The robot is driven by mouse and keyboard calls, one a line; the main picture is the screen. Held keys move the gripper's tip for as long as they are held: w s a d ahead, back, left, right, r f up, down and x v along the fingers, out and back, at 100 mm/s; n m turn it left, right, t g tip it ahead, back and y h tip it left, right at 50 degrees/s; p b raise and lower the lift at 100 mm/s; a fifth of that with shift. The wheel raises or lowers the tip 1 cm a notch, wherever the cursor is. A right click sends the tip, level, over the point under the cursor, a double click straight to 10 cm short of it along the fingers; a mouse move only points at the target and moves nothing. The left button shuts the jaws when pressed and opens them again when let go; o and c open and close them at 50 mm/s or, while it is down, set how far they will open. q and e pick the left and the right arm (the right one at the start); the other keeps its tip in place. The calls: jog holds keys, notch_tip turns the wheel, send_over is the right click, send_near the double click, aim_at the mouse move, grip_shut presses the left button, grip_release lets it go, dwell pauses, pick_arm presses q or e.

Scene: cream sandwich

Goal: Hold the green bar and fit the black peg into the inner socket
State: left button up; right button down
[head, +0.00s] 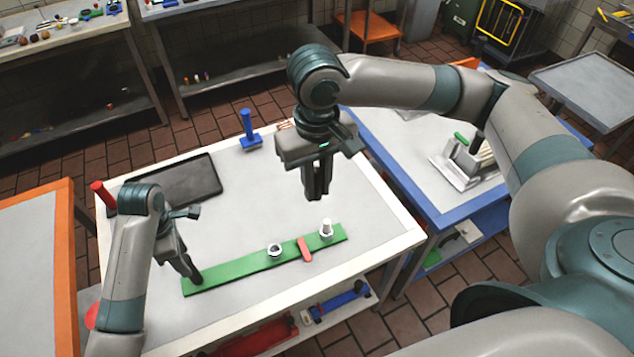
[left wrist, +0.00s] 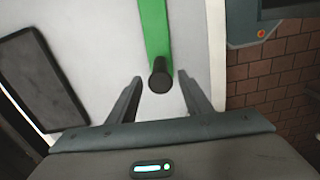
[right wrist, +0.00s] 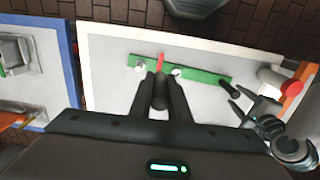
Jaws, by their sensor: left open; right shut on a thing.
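The green bar (head: 235,267) lies on the white table, with a black upright handle (left wrist: 160,76) at its left end. A white ring-shaped inner socket (head: 274,250) sits near its middle; a white peg-like piece (head: 326,228) stands near its right end. A red strip (head: 304,250) crosses the bar between them. My left gripper (head: 188,272) is open, its fingers on either side of the handle, with gaps showing in the left wrist view (left wrist: 160,77). My right gripper (head: 317,195) is shut on the black peg (right wrist: 159,96), held in the air above the table, apart from the bar.
A dark tray (head: 180,183) lies at the table's back left. A blue stand (head: 249,134) is at the back edge, and a red cylinder (head: 103,193) at the left. A blue-edged table (head: 400,170) adjoins at the right. The table between tray and bar is clear.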

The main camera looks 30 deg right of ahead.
aim_at(195, 274)
pick_arm(q)
jog(key=shift+f, duration=5.35)
jog(key=shift+d, duration=0.1)
grip_shut()
grip_release()
grip_shut()
